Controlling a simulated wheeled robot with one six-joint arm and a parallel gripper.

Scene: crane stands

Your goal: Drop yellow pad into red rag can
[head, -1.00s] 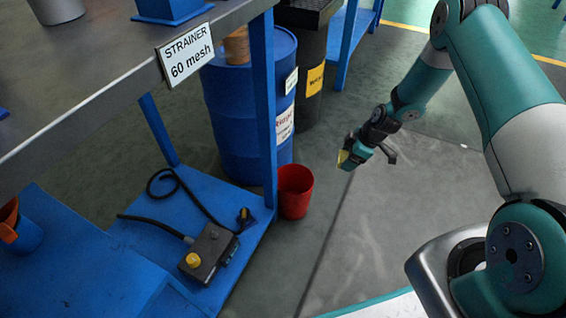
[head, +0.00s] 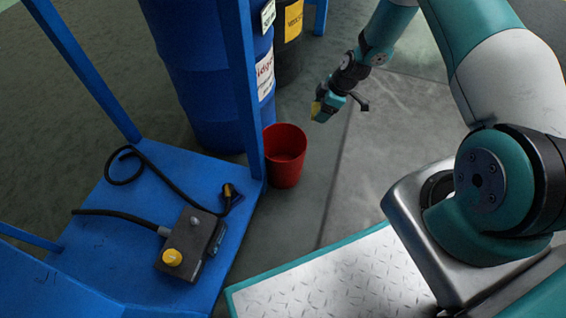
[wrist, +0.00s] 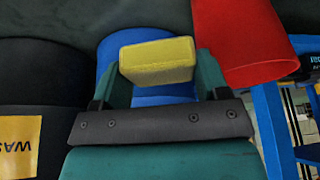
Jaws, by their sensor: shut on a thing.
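The yellow pad (wrist: 157,61) is held between the two fingers of my gripper (wrist: 155,78) in the wrist view. In the head view my gripper (head: 322,104) shows at the end of the arm, with a bit of the yellow pad (head: 316,109) at its tip. The red rag can (head: 285,165) stands upright on the floor, open at the top, to the left of and below my gripper in the head view. In the wrist view the red can (wrist: 238,40) is at the upper right, beside the pad. The pad is outside the can.
A blue bench frame with a low shelf (head: 140,215) stands left of the can, one leg close to it. A control box (head: 190,243) with a yellow button and cable lies on the shelf. A blue drum (head: 205,90) and a dark bin (head: 288,50) stand behind.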

